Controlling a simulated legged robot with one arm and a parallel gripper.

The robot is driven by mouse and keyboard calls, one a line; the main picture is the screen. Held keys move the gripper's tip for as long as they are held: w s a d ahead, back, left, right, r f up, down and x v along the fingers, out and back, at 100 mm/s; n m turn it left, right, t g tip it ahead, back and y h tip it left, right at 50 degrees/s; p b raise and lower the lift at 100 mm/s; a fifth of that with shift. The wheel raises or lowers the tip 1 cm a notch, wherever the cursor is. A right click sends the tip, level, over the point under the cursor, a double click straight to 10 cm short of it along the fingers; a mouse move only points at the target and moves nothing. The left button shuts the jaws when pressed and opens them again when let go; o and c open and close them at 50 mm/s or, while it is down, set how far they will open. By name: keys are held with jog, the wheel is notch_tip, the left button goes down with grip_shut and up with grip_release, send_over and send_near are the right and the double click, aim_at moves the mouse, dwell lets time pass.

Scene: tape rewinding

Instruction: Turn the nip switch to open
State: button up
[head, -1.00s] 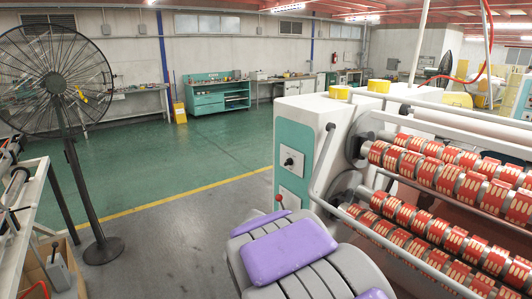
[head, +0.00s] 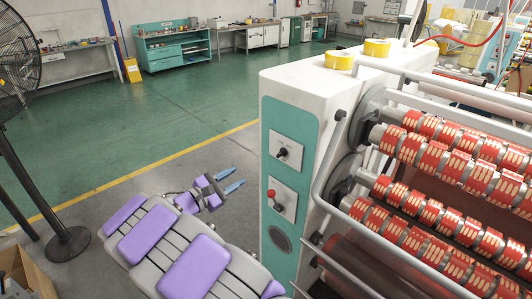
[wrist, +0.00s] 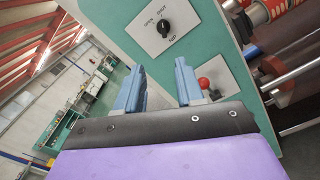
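The machine's teal end panel (head: 302,122) carries two switches. My gripper (head: 237,178) is open and empty, left of the panel and apart from both switches. It shows in the wrist view (wrist: 160,66).
Red-banded rollers (head: 424,150) and a bent grey rail (head: 325,175) are right of the panel. Yellow tape rolls (head: 340,61) sit on top of the machine. A fan stand (head: 66,242) and cardboard box (head: 28,278) are at left. Green floor behind is clear.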

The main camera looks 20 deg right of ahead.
aim_at(279, 154)
jog(key=x, duration=0.6)
jog(key=b+x, duration=0.1)
jog(key=x, duration=1.1)
jog(key=shift+s+d+f, duration=0.15)
jog(key=shift+s+f, duration=0.15)
jog(key=shift+f, duration=0.05)
jog(key=shift+a, duration=0.55)
jog(key=c, duration=0.4)
jog(key=shift+r, duration=0.1)
jog(key=shift+c, duration=0.6)
jog(key=shift+s+d, duration=0.1)
jog(key=shift+d, duration=0.05)
grip_shut()
